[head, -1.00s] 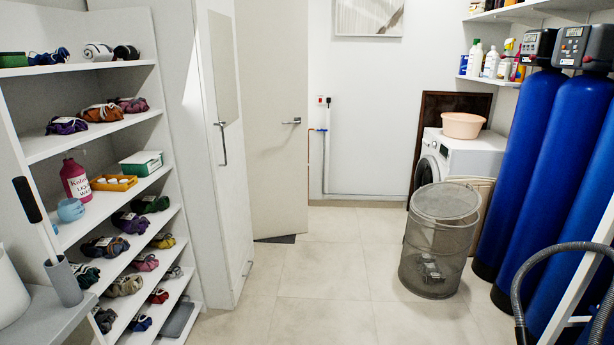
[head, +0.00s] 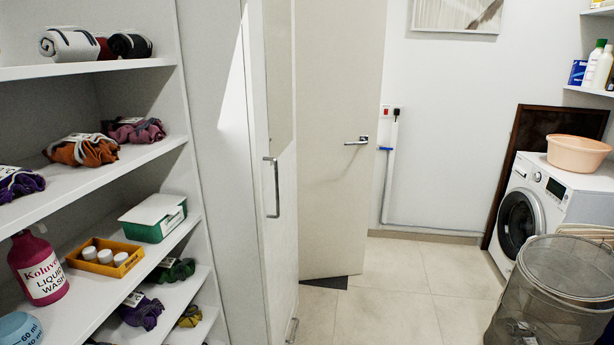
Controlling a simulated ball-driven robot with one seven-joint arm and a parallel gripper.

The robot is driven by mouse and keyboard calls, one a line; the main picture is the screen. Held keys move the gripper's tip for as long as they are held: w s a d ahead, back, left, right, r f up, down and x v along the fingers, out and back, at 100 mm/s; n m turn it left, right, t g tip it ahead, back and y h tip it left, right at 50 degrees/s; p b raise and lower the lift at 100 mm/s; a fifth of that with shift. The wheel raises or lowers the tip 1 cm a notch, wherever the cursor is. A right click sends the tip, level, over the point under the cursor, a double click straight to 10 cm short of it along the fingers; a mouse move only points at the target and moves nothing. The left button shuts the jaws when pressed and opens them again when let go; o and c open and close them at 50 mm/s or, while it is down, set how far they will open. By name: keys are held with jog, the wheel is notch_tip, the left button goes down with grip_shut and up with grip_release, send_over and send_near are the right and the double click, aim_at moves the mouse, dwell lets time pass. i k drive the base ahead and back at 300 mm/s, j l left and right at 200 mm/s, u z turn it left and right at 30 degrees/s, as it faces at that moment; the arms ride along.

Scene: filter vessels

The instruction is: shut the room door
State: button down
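The room door (head: 335,140) is a plain pale panel in the head view, just right of the tall white cabinet. It stands open into the room, with its lever handle (head: 357,141) near its right edge. The cabinet hides the door's left part. A dark patch of floor (head: 325,282) shows at the door's foot. My gripper is not in view.
A shelf unit (head: 100,72) with folded cloths and bottles fills the left. The tall cabinet (head: 277,180) has a long handle. A mesh bin (head: 555,295) and a washing machine (head: 545,205) stand at right. Tiled floor (head: 405,275) is clear between.

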aim_at(340, 45)
jog(key=i, duration=1.9)
